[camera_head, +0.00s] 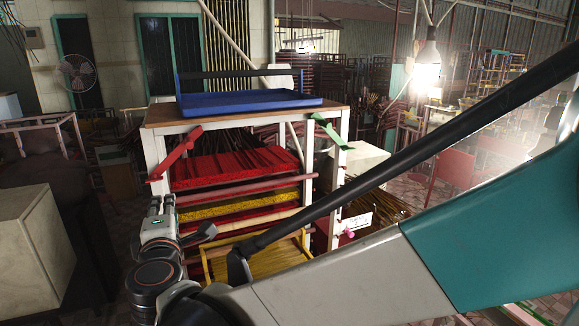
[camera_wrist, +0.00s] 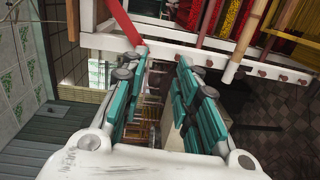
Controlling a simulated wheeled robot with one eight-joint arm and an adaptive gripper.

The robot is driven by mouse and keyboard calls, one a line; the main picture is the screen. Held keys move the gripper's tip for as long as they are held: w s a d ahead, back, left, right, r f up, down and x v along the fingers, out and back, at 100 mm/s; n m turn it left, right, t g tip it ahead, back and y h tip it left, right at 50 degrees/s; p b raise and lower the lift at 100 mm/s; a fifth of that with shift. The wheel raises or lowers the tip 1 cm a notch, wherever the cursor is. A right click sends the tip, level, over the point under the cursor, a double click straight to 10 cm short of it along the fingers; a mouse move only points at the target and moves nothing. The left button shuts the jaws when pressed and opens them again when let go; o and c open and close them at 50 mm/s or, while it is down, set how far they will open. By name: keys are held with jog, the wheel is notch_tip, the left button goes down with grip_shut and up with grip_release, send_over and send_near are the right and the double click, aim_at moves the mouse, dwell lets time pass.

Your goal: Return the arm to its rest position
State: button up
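My gripper (camera_head: 161,203) is at the left in the head view, beside the front left post of a white-framed rack (camera_head: 156,150). My arm reaches in from the right and crosses the lower part of that view. In the wrist view, my gripper (camera_wrist: 156,66) shows two teal-padded fingers standing apart, with nothing held between them. A red bar (camera_wrist: 124,22) and the rack's white rail (camera_wrist: 200,58) lie just beyond the fingertips in that view. I cannot tell how far the fingers are from them.
The rack holds red incense bundles (camera_head: 230,167) and yellow ones (camera_head: 238,205). A blue tray (camera_head: 247,105) sits on its wooden top. A beige box (camera_head: 30,255) stands at left. A fan (camera_head: 77,73) is on the back wall. Patterned floor shows left of the rack.

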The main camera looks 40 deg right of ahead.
jog(key=s+d+f+m+g+y+b, duration=0.1)
jog(key=s+d+f+m+g+b, duration=0.3)
jog(key=s+f, duration=0.45)
jog(key=s+d+f+m+g+y+b, duration=0.1)
jog(key=s+d+f+m+g+b, duration=0.15)
jog(key=s+f+m+b, duration=0.65)
jog(key=s+a+f+g+y, duration=0.2)
jog(key=s+a+f+y, duration=0.1)
jog(key=f, duration=0.6)
jog(key=shift+s+a+f+m+g+y, duration=0.15)
jog(key=shift+s+a+m+g+y, duration=0.25)
jog(key=shift+a, duration=0.5)
